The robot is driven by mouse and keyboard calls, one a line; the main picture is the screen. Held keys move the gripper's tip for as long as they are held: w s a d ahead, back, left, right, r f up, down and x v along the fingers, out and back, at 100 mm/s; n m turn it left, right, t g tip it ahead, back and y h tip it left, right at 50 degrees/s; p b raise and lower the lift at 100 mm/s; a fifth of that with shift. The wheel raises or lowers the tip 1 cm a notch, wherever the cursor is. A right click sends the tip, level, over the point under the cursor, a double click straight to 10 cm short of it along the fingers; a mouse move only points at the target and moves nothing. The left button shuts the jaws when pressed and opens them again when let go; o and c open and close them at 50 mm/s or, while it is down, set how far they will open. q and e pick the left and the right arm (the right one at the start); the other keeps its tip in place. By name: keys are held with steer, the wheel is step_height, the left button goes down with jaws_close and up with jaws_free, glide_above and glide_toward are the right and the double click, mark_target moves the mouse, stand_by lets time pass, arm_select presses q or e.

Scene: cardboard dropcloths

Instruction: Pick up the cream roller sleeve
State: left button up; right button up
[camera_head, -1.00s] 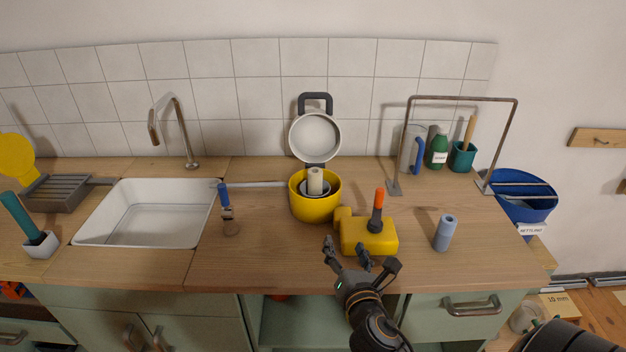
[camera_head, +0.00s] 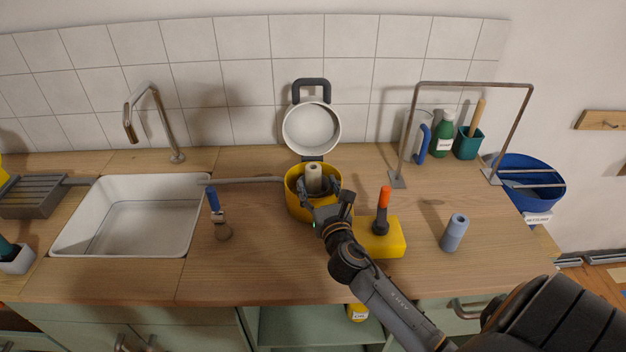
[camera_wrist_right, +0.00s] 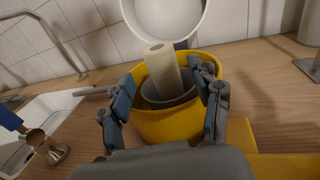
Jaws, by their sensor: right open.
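The cream roller sleeve (camera_head: 313,177) stands inside the yellow pot (camera_head: 297,207), whose round lid (camera_head: 311,130) is tipped up behind it. In the right wrist view the sleeve (camera_wrist_right: 162,66) leans slightly and rises from a grey inner ring (camera_wrist_right: 167,97) in the pot (camera_wrist_right: 158,124). My right gripper (camera_head: 321,188) is at the pot's near side. In the wrist view its two fingers (camera_wrist_right: 165,98) are spread to the left and right of the sleeve, apart from it, with nothing between them held. The sleeve's lower end is hidden in the pot. My left gripper is not in view.
A yellow block-like container (camera_head: 384,240) with an orange-and-black handle (camera_head: 383,208) stands right of the pot, close to my right arm. A blue-grey roller (camera_head: 454,233) stands farther right. A blue-handled brush (camera_head: 217,215) and the white sink (camera_head: 130,215) are left. A metal frame (camera_head: 474,86) stands back right.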

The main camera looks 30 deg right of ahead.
mark_target(315, 178)
steer(key=shift+x, duration=1.1)
steer(key=x, duration=0.3)
steer(key=shift+w+d+f, duration=0.1)
steer(key=shift+f, duration=0.2)
steer(key=shift+w, duration=0.1)
steer(key=c, duration=1)
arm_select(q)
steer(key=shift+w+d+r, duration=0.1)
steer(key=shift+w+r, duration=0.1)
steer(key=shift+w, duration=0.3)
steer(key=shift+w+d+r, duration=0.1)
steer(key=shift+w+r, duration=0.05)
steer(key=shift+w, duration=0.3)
arm_select(e)
steer(key=shift+c, duration=0.4)
arm_select(q)
steer(key=shift+p, duration=0.3)
arm_select(e)
steer(key=shift+r, duration=0.2)
